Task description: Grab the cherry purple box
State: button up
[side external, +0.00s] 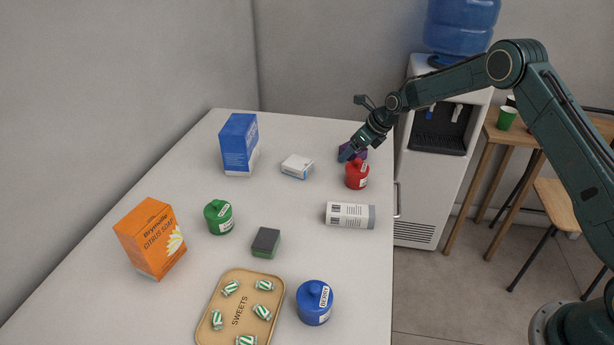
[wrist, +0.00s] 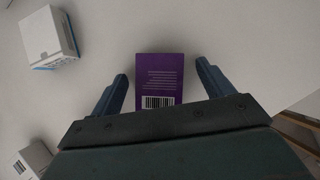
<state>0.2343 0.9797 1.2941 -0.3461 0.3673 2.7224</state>
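The purple box (wrist: 158,72) shows in the wrist view with small print and a white barcode on the face towards me. In the side external view the purple box (side external: 362,154) is mostly hidden behind my gripper and a red jar. My gripper (wrist: 160,80) is open, with one blue finger on each side of the box and a visible gap to each. In the side external view my gripper (side external: 346,155) is low beside the box. No cherry marking is readable.
The red jar (side external: 357,174) stands close in front of the purple box. A small white box (side external: 297,167) lies to the left, and a white cylinder (side external: 349,215) lies nearer. A blue box (side external: 238,145), orange box (side external: 150,238), green jar (side external: 219,217) and blue jar (side external: 314,303) stand farther off.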

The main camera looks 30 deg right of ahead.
jog(key=c, duration=1.1)
jog(key=shift+r, duration=5)
